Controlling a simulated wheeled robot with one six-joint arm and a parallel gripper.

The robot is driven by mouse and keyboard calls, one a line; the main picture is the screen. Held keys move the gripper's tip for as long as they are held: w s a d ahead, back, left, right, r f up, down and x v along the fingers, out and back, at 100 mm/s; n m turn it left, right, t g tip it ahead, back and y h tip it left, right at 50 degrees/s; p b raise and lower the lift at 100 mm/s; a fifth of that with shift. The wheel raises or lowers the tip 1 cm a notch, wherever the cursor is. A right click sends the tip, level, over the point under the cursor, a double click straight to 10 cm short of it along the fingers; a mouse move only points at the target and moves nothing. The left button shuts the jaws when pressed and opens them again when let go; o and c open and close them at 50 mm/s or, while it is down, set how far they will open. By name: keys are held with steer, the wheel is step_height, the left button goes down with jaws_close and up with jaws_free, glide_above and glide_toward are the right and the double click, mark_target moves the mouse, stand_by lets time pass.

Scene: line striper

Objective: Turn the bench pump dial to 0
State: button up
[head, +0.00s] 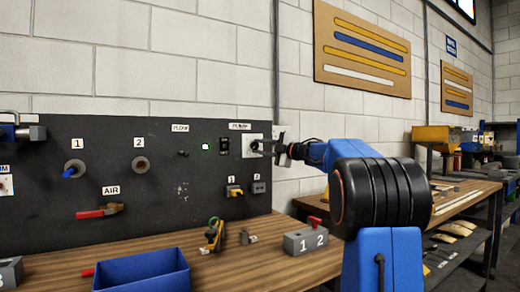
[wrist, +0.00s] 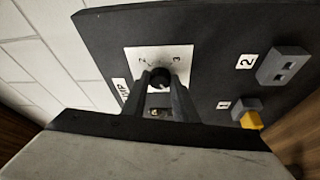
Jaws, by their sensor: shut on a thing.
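The pump dial is a black knob (wrist: 160,76) on a white plate (wrist: 135,55), high on the right end of the dark panel. In the head view its plate (head: 251,140) shows beside my gripper (head: 268,148). In the wrist view the two fingers of my gripper (wrist: 162,84) are shut on the knob from both sides. The numbers 2 and 3 show on the plate beyond the knob. The fingers hide the rest of the scale, and I cannot tell which number the knob points to.
A green lamp (head: 205,145) and a black switch (head: 224,147) are left of the dial. Sockets with a yellow plug (head: 236,192) are below.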

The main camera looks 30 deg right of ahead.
steer(key=shift+n+g, duration=0.5)
steer(key=shift+n, duration=0.7)
steer(key=o, duration=1.1)
steer(key=shift+c, duration=0.2)
steer(key=shift+r, duration=0.1)
steer(key=v, duration=1.7)
steer(key=shift+s, duration=0.2)
steer(key=shift+s+r, duration=0.1)
